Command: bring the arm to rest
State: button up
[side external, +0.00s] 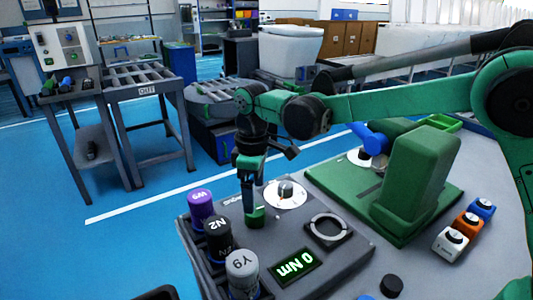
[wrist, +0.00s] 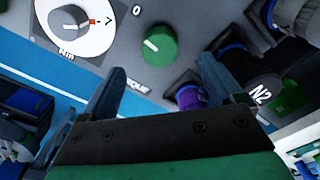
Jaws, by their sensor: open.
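My gripper (side external: 250,200) points down over the grey test panel (side external: 325,277), close to a green knob (side external: 256,216). In the wrist view my gripper (wrist: 162,85) has its two dark fingers spread apart with nothing between them. The green knob (wrist: 160,45) shows beyond the fingertips there; I cannot tell the exact gap. My arm reaches in from the right in the side view.
Capped tools W9 (side external: 200,205), N2 (side external: 217,238) and Y9 (side external: 242,268) stand left of the gripper. A white dial (side external: 286,193), a ring (side external: 325,229) and a "0 Nm" display (side external: 293,267) are on the panel. A green block fixture (side external: 415,180) stands to the right.

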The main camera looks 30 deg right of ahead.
jog(key=shift+s+d+r, duration=0.15)
jog(key=shift+d+r, duration=0.1)
jog(key=s+d+r+m+t, duration=0.3)
jog(key=s+d+m+t, duration=0.4)
jog(key=s+d+m, duration=0.2)
jog(key=s+d, duration=0.2)
jog(key=s, duration=0.2)
jog(key=shift+r, duration=0.35)
